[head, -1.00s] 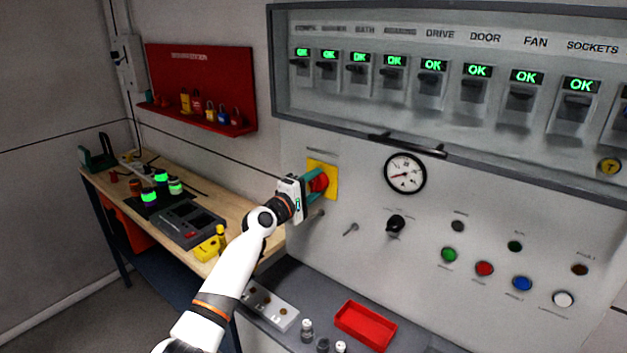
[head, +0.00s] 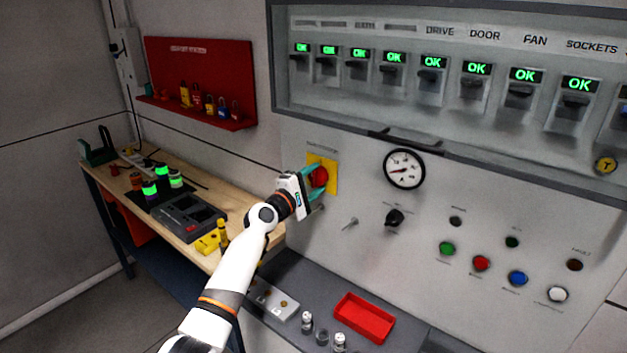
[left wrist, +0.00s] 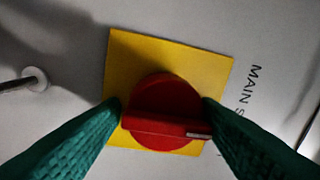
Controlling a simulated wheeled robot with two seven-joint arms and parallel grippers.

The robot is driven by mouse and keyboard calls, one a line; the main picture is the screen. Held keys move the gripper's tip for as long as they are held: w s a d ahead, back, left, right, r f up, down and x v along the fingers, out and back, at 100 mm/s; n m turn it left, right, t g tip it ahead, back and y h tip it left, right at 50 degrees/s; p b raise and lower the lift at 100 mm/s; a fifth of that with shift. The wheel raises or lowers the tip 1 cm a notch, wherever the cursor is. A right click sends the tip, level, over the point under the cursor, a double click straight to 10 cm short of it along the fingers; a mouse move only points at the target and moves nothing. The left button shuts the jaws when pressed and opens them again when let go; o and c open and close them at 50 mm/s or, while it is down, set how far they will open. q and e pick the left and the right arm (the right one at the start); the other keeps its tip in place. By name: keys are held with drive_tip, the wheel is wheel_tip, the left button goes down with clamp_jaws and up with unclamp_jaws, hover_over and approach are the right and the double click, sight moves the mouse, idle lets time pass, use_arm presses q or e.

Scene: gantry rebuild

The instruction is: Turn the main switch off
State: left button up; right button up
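The main switch is a red rotary knob (left wrist: 165,115) on a yellow square plate (left wrist: 170,55), with a partly hidden "MAIN S…" label (left wrist: 250,90) beside it in the left wrist view. Its raised bar lies across that view, with a pale mark at the right end. In the head view the knob (head: 319,177) is on the grey panel, left of the gauge. My left gripper (left wrist: 163,108) has its teal fingers on both sides of the knob, seemingly touching it at the bar's ends. It also shows in the head view (head: 316,182). My right gripper is not in view.
A metal key or pin (head: 349,223) and a black selector (head: 394,218) stick out right of the switch. The round gauge (head: 404,169) and a handle bar (head: 405,142) are close by. A wooden bench (head: 190,235) and a red tray (head: 364,318) lie below.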

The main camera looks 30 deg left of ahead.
use_arm(q)
drive_tip(key=shift+o, duration=1.1)
drive_tip(key=shift+a, duration=0.1)
drive_tip(key=s+f+b, duration=0.1)
drive_tip(key=s+b, duration=0.2)
drive_tip(key=s, duration=0.9)
drive_tip(key=shift+a, duration=0.45)
